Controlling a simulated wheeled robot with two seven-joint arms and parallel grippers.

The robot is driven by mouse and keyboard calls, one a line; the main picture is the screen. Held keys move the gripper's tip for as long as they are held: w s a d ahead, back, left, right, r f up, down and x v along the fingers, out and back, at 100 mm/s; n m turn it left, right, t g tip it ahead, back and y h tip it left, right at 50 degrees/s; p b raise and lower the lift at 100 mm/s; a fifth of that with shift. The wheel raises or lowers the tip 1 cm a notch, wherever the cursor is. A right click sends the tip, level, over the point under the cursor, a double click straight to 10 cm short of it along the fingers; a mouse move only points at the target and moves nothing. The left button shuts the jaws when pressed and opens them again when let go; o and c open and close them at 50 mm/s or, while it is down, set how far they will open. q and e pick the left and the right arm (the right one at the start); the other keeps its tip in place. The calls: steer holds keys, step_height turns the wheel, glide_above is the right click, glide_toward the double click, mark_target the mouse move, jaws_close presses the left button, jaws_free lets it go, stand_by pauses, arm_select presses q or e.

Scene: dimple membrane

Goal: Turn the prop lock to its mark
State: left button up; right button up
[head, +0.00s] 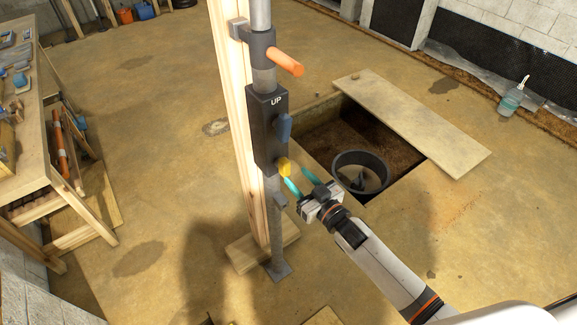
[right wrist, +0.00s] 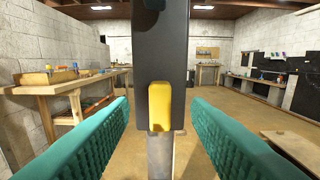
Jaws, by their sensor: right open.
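A grey metal prop (head: 263,78) stands upright beside a wooden post. A black box (head: 264,130) on it is lettered "UP" near its top. A blue lever (head: 284,127) sits on the box's side, with a yellow tab (head: 284,166) below it. An orange handle (head: 285,62) sticks out from a collar above. I cannot tell which part is the lock. My right gripper (head: 301,182) is open just below and right of the yellow tab. In the right wrist view the yellow tab (right wrist: 159,106) shows between the spread teal fingers, apparently untouched. My left gripper is not in view.
A floor pit (head: 318,140) with a dark round bucket (head: 361,172) lies behind my right gripper. A board (head: 415,122) lies along the pit. A workbench (head: 35,120) stands at the left. A wooden block (head: 262,243) lies at the post's foot.

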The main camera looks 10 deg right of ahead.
mark_target(288, 167)
steer(key=x, duration=0.5)
steer(key=shift+w, duration=0.15)
jaws_close()
